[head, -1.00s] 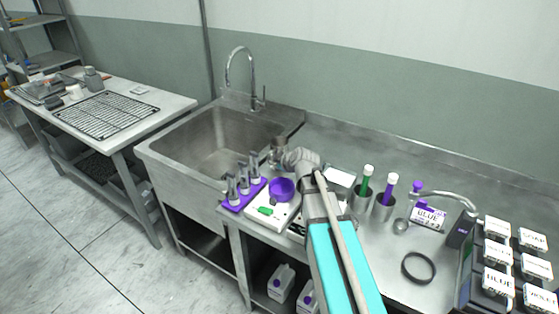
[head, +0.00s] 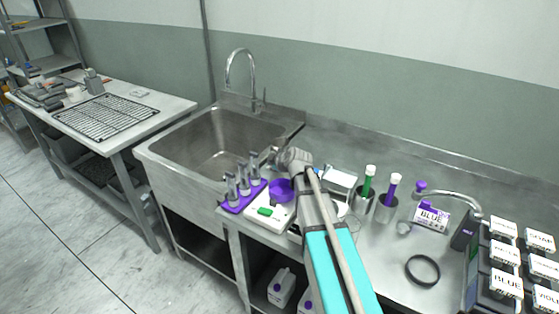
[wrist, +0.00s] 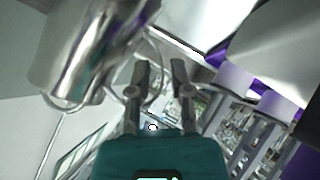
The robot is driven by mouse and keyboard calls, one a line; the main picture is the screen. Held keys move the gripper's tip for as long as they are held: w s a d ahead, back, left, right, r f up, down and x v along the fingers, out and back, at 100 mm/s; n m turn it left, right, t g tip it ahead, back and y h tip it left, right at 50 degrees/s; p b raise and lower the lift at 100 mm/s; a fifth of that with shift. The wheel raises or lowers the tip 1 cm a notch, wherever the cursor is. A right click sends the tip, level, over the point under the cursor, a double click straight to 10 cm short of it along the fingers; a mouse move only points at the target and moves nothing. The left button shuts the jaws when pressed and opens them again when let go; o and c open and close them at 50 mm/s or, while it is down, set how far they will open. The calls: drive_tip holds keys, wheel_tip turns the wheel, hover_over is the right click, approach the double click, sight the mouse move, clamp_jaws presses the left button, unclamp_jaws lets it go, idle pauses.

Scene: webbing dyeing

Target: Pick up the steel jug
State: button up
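The steel jug (wrist: 88,45) is large and shiny in the upper left of the wrist view, cut off by the frame edge. Its thin curved handle runs close by my finger on the left. My gripper (wrist: 161,82) has its two dark fingers apart with a visible gap between them. I cannot tell whether a finger touches the handle. In the head view my gripper (head: 267,156) is small, at the sink's right edge behind the purple rack. I cannot clearly make out the jug there.
The purple rack (head: 236,206) with upright steel pieces stands close to my gripper. A purple bowl (head: 279,189) sits on a white scale (head: 262,217). The sink (head: 205,150) is to the left. Steel cups with green and purple tubes (head: 387,208) stand to the right.

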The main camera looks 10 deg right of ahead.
drive_tip(key=shift+b+x, duration=0.3)
drive_tip(key=shift+x, duration=0.6)
drive_tip(key=shift+s, duration=0.1)
clamp_jaws()
